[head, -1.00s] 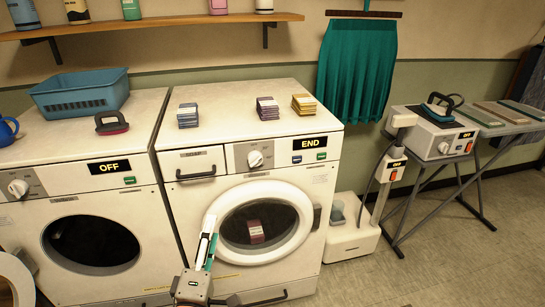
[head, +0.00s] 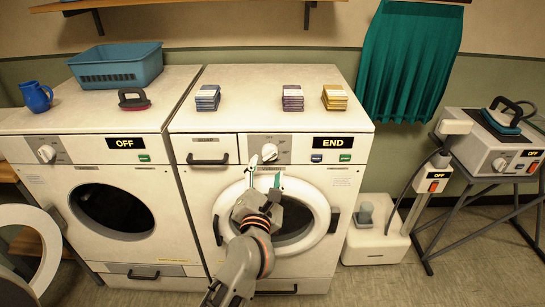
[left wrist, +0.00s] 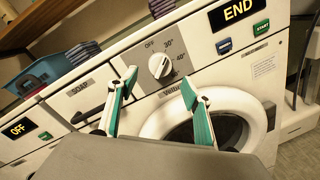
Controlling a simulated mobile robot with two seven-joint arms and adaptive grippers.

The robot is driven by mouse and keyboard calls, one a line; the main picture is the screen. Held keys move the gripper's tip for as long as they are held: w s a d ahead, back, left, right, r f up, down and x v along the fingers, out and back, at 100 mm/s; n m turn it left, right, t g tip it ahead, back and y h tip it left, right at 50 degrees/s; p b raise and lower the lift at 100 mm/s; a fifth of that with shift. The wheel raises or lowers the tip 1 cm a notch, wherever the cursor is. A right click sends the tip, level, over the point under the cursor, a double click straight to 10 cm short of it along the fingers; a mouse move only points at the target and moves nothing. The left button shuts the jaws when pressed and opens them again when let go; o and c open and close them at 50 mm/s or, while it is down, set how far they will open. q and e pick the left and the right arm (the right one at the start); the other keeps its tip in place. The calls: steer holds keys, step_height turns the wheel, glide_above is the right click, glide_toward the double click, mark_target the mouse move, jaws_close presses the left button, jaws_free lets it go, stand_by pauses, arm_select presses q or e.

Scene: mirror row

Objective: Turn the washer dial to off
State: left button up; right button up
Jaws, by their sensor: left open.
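The washer dial (head: 269,152) is a white round knob on the panel of the right-hand machine, left of a display reading END (head: 333,142). In the left wrist view the dial (left wrist: 161,66) sits among printed marks OFF, 30° and 40°; its exact pointing is hard to tell. My left gripper (head: 264,178) is open and empty just below the dial, in front of the round door (head: 322,212). In the left wrist view its two green-lined fingers (left wrist: 158,92) stand apart, with the dial beyond and between them. My right gripper is not in view.
A second machine (head: 60,188) with its display at OFF stands at left. Folded stacks (head: 208,97) lie on the washer top, and a blue basket (head: 116,66) on the left machine. A soap drawer handle (head: 207,160) sticks out left of the dial.

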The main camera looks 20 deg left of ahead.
mark_target(269, 156)
arm_select(q)
steer(key=w, duration=0.4)
steer(key=w+a, duration=0.1)
steer(key=w, duration=0.1)
steer(key=shift+w, duration=0.1)
steer(key=c, duration=1.1)
